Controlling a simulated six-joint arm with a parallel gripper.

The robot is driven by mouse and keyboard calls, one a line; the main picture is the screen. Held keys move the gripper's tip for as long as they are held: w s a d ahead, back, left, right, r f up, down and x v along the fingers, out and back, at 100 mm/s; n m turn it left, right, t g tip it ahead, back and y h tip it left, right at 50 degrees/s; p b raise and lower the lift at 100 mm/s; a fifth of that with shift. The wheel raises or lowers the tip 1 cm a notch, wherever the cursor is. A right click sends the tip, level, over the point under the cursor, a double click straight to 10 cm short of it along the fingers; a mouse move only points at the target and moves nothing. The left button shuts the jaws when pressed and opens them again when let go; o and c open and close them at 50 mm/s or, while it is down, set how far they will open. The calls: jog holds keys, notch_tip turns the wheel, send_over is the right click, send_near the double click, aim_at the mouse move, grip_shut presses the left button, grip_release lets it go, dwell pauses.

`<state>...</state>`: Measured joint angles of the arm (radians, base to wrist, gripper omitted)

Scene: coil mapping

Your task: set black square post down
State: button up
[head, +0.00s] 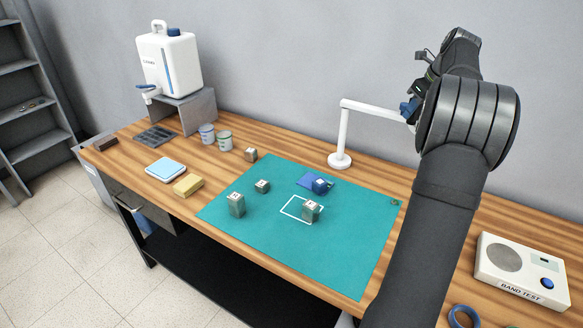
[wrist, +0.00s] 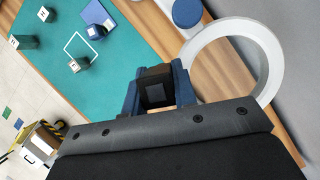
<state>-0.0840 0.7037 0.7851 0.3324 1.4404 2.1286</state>
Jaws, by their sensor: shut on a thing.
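In the wrist view, my gripper (wrist: 155,88) has its blue fingers shut on the black square post (wrist: 155,84), seen end-on. In the head view, the blue gripper tips (head: 408,108) show high up beside my arm, by the end of the white stand's arm (head: 375,109). The post cannot be made out there. The green mat (head: 250,235) lies below and to the left, apart from the gripper. It carries a white square outline (head: 288,213) with a grey-green block (head: 311,211) at its edge, and a blue block (head: 320,185) on a blue patch (head: 304,180).
A large white ring (wrist: 272,62) is right beside my gripper in the wrist view. The white stand's base (head: 339,161) is behind the mat. Two more blocks (head: 236,205) (head: 262,186) are on the mat's left. A "BAND TEST" box (head: 515,275) is at right. The mat's front is clear.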

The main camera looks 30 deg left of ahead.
jog(key=shift+n, duration=0.6)
jog(key=s+a+f, duration=0.2)
jog(key=a+f, duration=0.5)
jog(key=a, duration=0.6)
jog(key=s+a+f, duration=0.3)
jog(key=a+f, duration=0.5)
jog(key=a, duration=0.5)
jog(key=s+a+f, duration=0.2)
jog(key=a+f, duration=0.5)
jog(key=a, duration=0.7)
jog(key=shift+s+a+f, duration=0.1)
jog(key=shift+s+f, duration=0.05)
jog(key=shift+a+f+g, duration=0.25)
jog(key=shift+f+g, duration=0.05)
jog(key=shift+f, duration=1.8)
jog(key=shift+f, duration=0.1)
jog(key=o, duration=1)
